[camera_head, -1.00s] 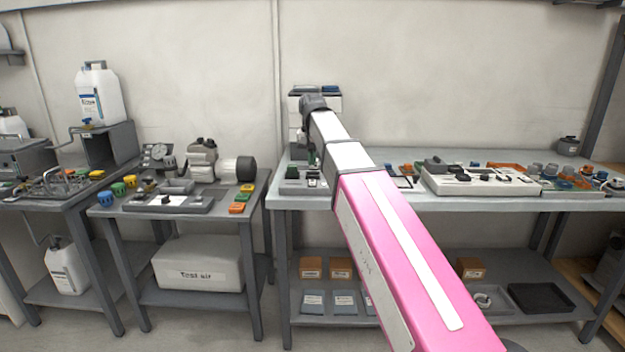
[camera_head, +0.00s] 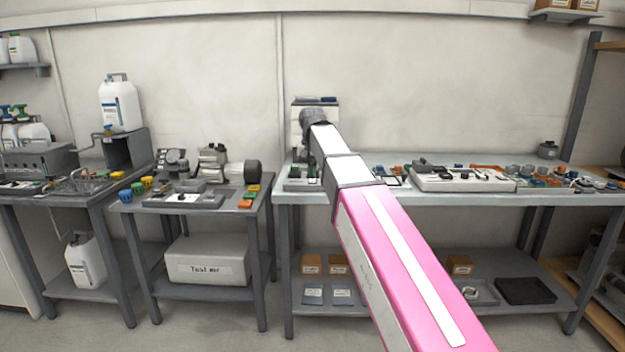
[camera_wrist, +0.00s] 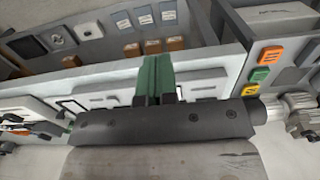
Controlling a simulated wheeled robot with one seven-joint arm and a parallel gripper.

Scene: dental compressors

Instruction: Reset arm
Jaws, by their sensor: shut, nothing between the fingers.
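My arm (camera_head: 385,240), pink and white, reaches forward over the front of the right workbench (camera_head: 420,199). Its dark wrist joint (camera_head: 314,117) is in front of the wall at the bench's back left. My gripper (camera_wrist: 157,62) shows in the wrist view as two green fingers pressed together. They are shut with nothing between them. In the head view the fingers cannot be clearly told from the green parts at the bench's left end. In the wrist view the bench top and its lower shelf lie beyond the fingers, turned and tilted.
A grey-white tray board (camera_head: 460,181) and several small parts lie on the right bench. The middle table holds a compressor (camera_head: 215,165) and coloured blocks (camera_head: 249,197). A white jug (camera_head: 120,104) stands at left. A wooden-shelved rack (camera_head: 600,310) is at right. Open floor shows in front.

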